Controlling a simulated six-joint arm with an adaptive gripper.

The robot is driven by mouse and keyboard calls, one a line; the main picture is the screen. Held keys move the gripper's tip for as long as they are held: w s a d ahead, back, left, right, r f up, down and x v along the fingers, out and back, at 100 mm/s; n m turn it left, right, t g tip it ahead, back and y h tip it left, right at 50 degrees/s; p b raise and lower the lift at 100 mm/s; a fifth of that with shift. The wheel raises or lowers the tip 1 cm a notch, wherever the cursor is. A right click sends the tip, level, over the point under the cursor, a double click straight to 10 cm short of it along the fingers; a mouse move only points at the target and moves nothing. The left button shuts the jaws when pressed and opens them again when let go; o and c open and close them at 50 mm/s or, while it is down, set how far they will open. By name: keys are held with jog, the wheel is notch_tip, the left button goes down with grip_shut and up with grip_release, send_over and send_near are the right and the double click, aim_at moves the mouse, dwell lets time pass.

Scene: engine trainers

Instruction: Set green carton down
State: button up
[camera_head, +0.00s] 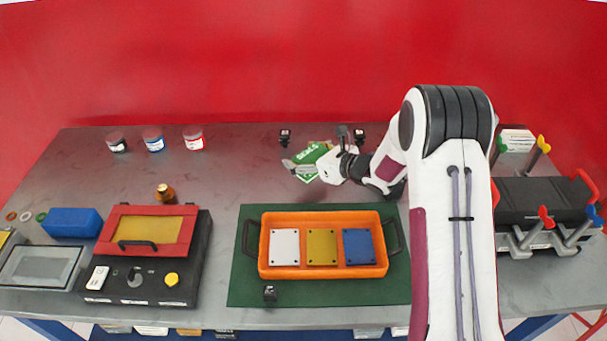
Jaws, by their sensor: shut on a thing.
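The green carton (309,158) is at the back middle of the grey table, with white print on its face. It sits tilted in the picture. My gripper (300,167) reaches it from the right and is shut on it. The gripper's fingers and wrist cover part of the carton's lower right. I cannot tell whether the carton touches the table or hangs just above it.
Small black fixtures (285,137) stand behind the carton. An orange tray (265,267) with white, yellow and blue plates lies on a green mat (300,317) in front. Several jars (154,141) stand back left. A black box with red frame (150,285) is front left. The table left of the carton is clear.

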jog(key=shift+f, duration=1.5)
jog(key=shift+f, duration=1.9)
jog(key=shift+f, duration=0.1)
jog(key=o, duration=1.5)
jog(key=shift+v, duration=6)
